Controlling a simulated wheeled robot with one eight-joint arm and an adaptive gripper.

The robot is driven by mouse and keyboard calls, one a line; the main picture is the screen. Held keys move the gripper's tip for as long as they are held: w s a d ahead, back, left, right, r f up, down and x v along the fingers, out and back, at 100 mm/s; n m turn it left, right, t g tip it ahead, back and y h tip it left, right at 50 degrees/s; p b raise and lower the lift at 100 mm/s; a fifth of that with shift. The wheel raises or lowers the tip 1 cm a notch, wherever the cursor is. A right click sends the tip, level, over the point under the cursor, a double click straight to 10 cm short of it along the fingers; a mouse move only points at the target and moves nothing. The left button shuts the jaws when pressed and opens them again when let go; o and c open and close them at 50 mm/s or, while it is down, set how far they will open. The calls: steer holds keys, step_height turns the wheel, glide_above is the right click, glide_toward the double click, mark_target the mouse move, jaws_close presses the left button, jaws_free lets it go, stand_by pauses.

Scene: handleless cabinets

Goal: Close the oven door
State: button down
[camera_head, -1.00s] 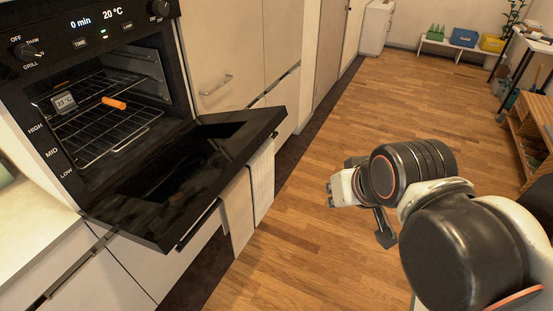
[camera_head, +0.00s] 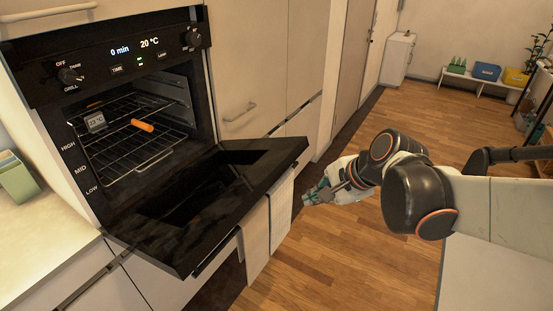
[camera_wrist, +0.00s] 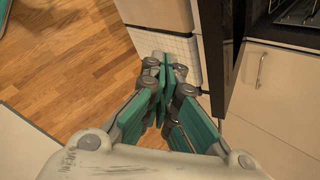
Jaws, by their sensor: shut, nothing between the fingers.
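The black oven door (camera_head: 205,190) hangs open, tilted down and outward from the oven (camera_head: 130,100). In the wrist view its dark edge (camera_wrist: 228,70) rises at the upper right. My gripper (camera_head: 308,197) is shut and empty, to the right of the door's outer edge and apart from it in the head view. In the wrist view my gripper (camera_wrist: 163,75) points at the pale cloths hanging at the door; I cannot tell whether it touches them. The oven cavity shows wire racks, an orange object (camera_head: 142,125) and a small thermometer (camera_head: 96,122).
Pale towels (camera_head: 257,238) hang from the door's front bar. A gridded towel also shows in the wrist view (camera_wrist: 180,52). A counter (camera_head: 40,240) is at the left, and tall cabinets (camera_head: 260,60) stand behind the door.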

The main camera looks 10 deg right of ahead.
steer(key=w+d+f+m+y, duration=0.25)
steer(key=w+f+m, duration=0.35)
steer(key=w+m, duration=0.3)
steer(key=m+b, duration=0.2)
glide_toward(273, 189)
steer(key=shift+y, duration=0.35)
steer(key=f, duration=0.1)
steer(key=a+f, duration=0.1)
steer(key=f, duration=0.1)
steer(key=w+f, duration=0.1)
steer(key=shift+w+a+f, duration=0.1)
steer(key=shift+a+f, duration=0.1)
steer(key=shift+a, duration=0.15)
steer(key=shift+w+a+r, duration=0.15)
steer(key=shift+w+r, duration=0.05)
steer(key=shift+r, duration=0.35)
